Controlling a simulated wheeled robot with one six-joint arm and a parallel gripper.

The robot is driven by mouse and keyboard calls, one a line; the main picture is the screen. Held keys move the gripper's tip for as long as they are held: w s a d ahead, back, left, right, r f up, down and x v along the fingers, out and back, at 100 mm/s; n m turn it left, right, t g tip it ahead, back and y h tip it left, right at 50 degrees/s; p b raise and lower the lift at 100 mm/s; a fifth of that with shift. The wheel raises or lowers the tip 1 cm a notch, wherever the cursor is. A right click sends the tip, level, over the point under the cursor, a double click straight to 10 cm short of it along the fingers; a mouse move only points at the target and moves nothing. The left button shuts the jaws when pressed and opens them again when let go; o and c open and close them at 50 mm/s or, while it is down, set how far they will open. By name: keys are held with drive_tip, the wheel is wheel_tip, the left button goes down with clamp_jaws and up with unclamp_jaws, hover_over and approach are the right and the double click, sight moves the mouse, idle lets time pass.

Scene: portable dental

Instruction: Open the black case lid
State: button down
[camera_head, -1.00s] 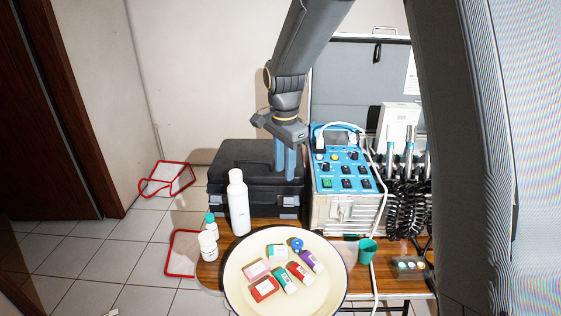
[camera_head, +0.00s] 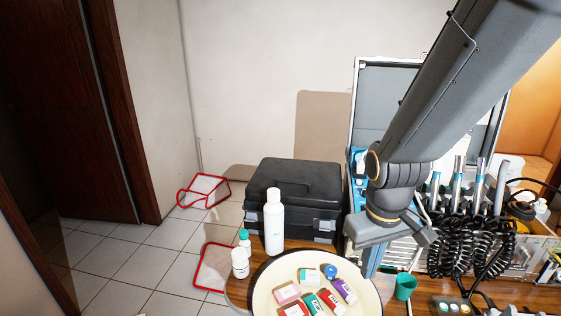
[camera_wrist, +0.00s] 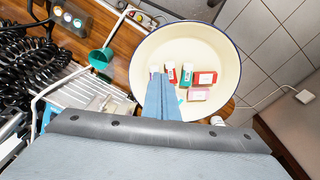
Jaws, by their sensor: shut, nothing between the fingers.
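The black case (camera_head: 296,190) stands at the back left of the wooden table in the head view. Its lid (camera_head: 295,178) is down and its front latches (camera_head: 325,224) show. My gripper (camera_head: 371,270) is to the right of the case, in front of the dental unit, apart from the case. Its blue fingers are together with nothing between them, and they also show in the wrist view (camera_wrist: 163,90), pointing towards the round tray. The case is not in the wrist view.
A white bottle (camera_head: 274,222) and two smaller bottles stand in front of the case. A round cream tray (camera_head: 262,290) holds several small boxes and tubes. A green cup (camera_head: 405,286) is to its right. The dental unit (camera_head: 358,190) stands right of the case.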

drive_tip(key=w+a+n+t+b, duration=0.2)
drive_tip(key=w+a+n+b, duration=0.15)
drive_tip(key=w+n, duration=0.75)
drive_tip(key=n+t+h+b, duration=0.1)
drive_tip(key=n+t+b, duration=0.35)
drive_tip(key=n, duration=1.55)
approach(284, 190)
drive_tip(key=shift+g, duration=0.25)
drive_tip(key=v, duration=0.4)
drive_tip(key=shift+r, duration=0.35)
drive_tip(key=shift+w+a+f+b, duration=0.1)
drive_tip(key=shift+b, duration=0.2)
drive_tip(key=x, duration=0.9)
drive_tip(key=shift+w+f+b, duration=0.15)
drive_tip(key=shift+b, duration=0.2)
